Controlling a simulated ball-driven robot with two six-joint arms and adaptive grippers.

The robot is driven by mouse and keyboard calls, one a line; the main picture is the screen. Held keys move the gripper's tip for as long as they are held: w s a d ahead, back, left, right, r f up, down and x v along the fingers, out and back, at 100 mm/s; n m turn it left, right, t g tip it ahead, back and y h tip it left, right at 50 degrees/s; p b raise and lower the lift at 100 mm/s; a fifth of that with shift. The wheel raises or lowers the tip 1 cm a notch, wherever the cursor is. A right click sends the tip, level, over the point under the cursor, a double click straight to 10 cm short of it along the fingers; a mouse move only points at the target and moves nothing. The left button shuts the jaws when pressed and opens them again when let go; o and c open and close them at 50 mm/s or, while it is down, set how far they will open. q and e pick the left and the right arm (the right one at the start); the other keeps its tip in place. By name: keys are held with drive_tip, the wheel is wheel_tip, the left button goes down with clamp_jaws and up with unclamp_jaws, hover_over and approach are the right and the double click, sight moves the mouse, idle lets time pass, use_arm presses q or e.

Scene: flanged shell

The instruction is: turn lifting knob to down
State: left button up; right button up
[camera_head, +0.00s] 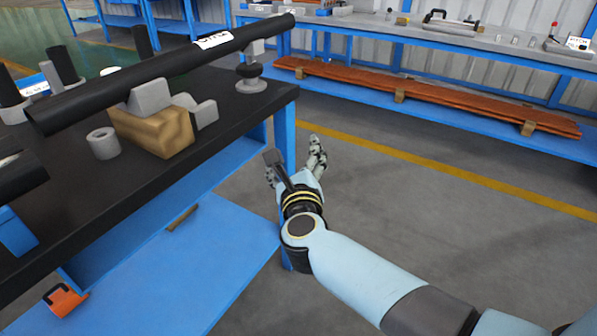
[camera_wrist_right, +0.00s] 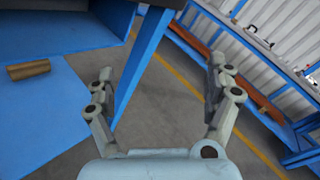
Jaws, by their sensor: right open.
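No part is clearly marked as the lifting knob. A small grey stand with a round base (camera_head: 250,85) supports the far end of a long black pipe (camera_head: 165,72) on the black-topped workbench; it may carry the knob, but I cannot tell. My right gripper (camera_head: 295,160) is open and empty, beyond the bench's right edge and near its blue corner leg. In the right wrist view, the open fingers (camera_wrist_right: 162,88) spread apart with the floor and the blue leg (camera_wrist_right: 145,65) behind. My left gripper is not in view.
A wooden block (camera_head: 150,130), grey blocks and a grey ring (camera_head: 103,143) sit on the bench. A blue lower shelf (camera_head: 180,270) holds an orange piece (camera_head: 65,300). A blue rack with brown planks (camera_head: 430,97) stands behind. The floor right of the bench is clear.

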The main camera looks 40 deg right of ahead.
drive_tip(key=shift+s+a+f+n+y, duration=0.1)
drive_tip(key=shift+s+f+n+y, duration=0.1)
drive_tip(key=shift+f+n, duration=0.3)
drive_tip(key=shift+s+a+f+n+y, duration=0.15)
drive_tip(key=shift+f+n, duration=0.15)
drive_tip(key=shift+f, duration=0.25)
